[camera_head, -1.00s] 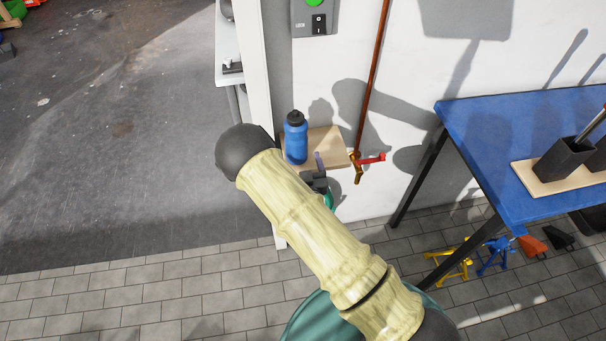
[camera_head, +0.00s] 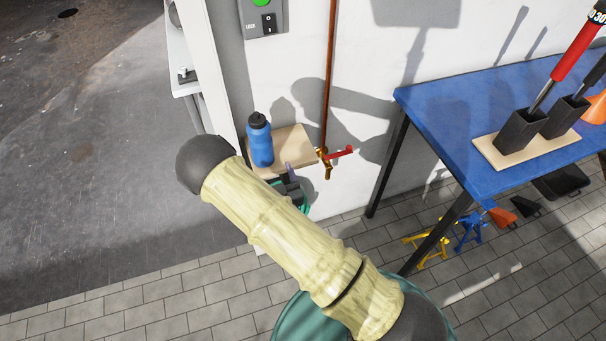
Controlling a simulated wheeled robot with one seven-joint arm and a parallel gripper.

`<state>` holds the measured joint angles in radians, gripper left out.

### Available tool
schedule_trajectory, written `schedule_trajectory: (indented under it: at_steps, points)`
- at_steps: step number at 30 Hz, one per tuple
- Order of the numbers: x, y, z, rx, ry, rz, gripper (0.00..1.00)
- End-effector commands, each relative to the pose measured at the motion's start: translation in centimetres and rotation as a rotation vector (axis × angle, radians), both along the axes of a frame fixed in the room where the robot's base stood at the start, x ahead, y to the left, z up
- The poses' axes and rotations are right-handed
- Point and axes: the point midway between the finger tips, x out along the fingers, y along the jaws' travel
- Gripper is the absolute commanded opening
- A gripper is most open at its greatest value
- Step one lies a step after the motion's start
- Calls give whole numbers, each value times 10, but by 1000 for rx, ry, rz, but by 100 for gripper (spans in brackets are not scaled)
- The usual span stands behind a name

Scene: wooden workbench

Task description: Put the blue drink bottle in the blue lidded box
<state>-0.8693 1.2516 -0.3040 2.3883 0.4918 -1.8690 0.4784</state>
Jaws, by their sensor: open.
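The blue drink bottle (camera_head: 260,145) has a black cap and stands upright on a small wooden shelf (camera_head: 296,139) against the wall. My gripper (camera_head: 290,174) is just right of the bottle and low, by the shelf's front edge. A purple finger and part of its dark body show; my pale arm hides much of the rest. It is open, with the bottle outside it. I see no blue lidded box in this view.
A red-handled valve (camera_head: 338,153) on a copper pipe (camera_head: 330,75) is right of the shelf. A blue table (camera_head: 440,115) holding tools in black holders stands at the right, with stands (camera_head: 430,250) below it. Open floor (camera_head: 80,150) lies left of the white post.

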Motion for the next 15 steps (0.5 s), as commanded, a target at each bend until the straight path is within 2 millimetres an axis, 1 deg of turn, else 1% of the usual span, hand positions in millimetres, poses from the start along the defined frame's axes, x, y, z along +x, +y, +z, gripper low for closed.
schedule_trajectory:
  at_steps: [4, 7, 12, 15]
  points:
    - [3, -3, 2, 3, 13, -16, 82]
    - [12, -13, 4, 10, 64, -63, 82]
    - [31, -42, 9, 27, 234, -186, 82]
    - [36, -59, 13, 36, 345, -243, 82]
